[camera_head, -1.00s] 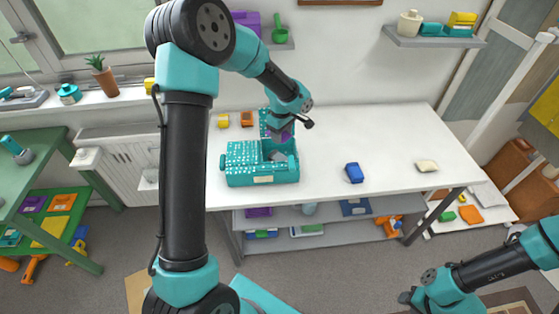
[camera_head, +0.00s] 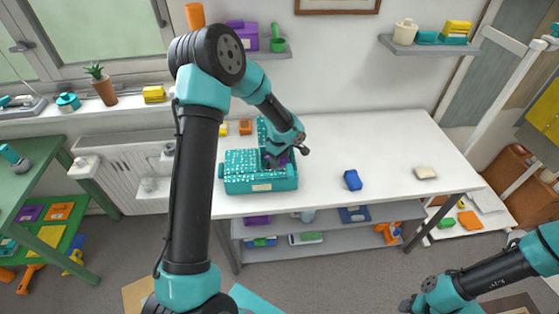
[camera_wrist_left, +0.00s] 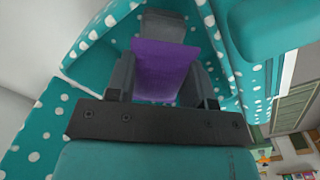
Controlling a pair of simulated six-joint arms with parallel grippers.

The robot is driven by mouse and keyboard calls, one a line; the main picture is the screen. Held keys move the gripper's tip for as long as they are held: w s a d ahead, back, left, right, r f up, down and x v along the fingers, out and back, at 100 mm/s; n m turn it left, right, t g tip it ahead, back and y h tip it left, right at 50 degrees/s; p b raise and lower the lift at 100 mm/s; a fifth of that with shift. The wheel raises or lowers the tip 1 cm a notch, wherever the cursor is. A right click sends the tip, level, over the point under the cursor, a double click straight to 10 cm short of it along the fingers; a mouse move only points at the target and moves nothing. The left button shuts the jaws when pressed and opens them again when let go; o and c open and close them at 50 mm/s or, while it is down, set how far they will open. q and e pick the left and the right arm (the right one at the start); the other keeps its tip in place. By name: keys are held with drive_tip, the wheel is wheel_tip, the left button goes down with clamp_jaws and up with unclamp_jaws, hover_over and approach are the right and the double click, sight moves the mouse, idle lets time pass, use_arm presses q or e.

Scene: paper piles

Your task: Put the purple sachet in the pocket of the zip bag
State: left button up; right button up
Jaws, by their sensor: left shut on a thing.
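The zip bag (camera_head: 255,184) is teal with white dots and stands on the white table with its lid raised at the back. Its dotted fabric (camera_wrist_left: 38,128) surrounds the gripper in the left wrist view. My left gripper (camera_head: 277,162) is at the bag's open right part, shut on the purple sachet (camera_wrist_left: 165,70), which shows between the two fingers in the left wrist view. A grey thing (camera_wrist_left: 163,24) lies just beyond the sachet. The sachet's lower end and the pocket's bottom are hidden. My right gripper (camera_head: 408,304) is low at the right, away from the table; its jaws are too small to read.
A blue item (camera_head: 352,180) and a cream item (camera_head: 426,173) lie on the white table (camera_head: 375,135) right of the bag. Orange (camera_head: 246,127) and yellow (camera_head: 223,129) items stand behind it. The table's right half is mostly clear.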

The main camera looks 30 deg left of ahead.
use_arm(q)
drive_tip(key=shift+f, duration=0.6)
drive_tip(key=shift+f, duration=0.25)
drive_tip(key=o, duration=0.9)
drive_tip(key=shift+r, duration=0.1)
wheel_tip(320, 180, up, 12)
drive_tip(key=shift+r, duration=0.15)
